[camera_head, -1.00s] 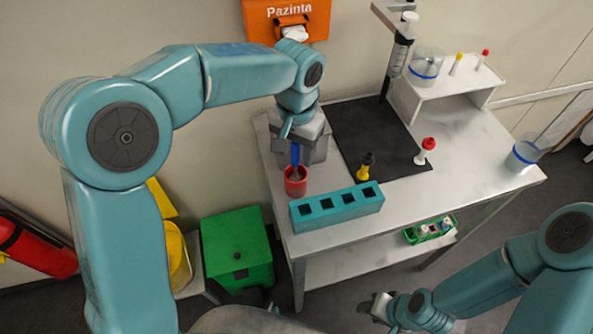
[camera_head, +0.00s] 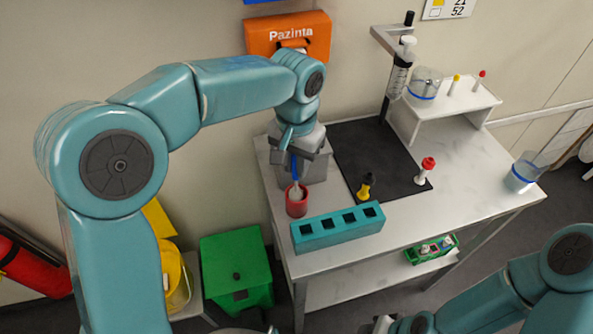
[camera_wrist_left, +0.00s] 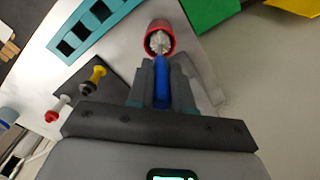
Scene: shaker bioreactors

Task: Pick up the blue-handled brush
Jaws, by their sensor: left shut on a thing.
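The blue-handled brush (camera_head: 294,169) is held by my left gripper (camera_head: 292,157) above the red cup (camera_head: 297,206). In the left wrist view the blue handle (camera_wrist_left: 161,80) sits between the two fingers of my left gripper (camera_wrist_left: 161,85). The brush's pale bristles (camera_wrist_left: 159,42) show at the mouth of the red cup (camera_wrist_left: 158,26), pointing into it. Whether the bristle tip is still inside the cup is hard to tell. My right gripper (camera_head: 383,325) shows only in part at the bottom edge of the head view, so its jaws are unclear.
A teal rack (camera_head: 325,238) with square holes stands right in front of the cup. A black mat (camera_head: 372,150) holds a yellow-and-black item (camera_head: 365,187) and a red-topped item (camera_head: 425,170). A white shelf (camera_head: 450,105) stands at the back right.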

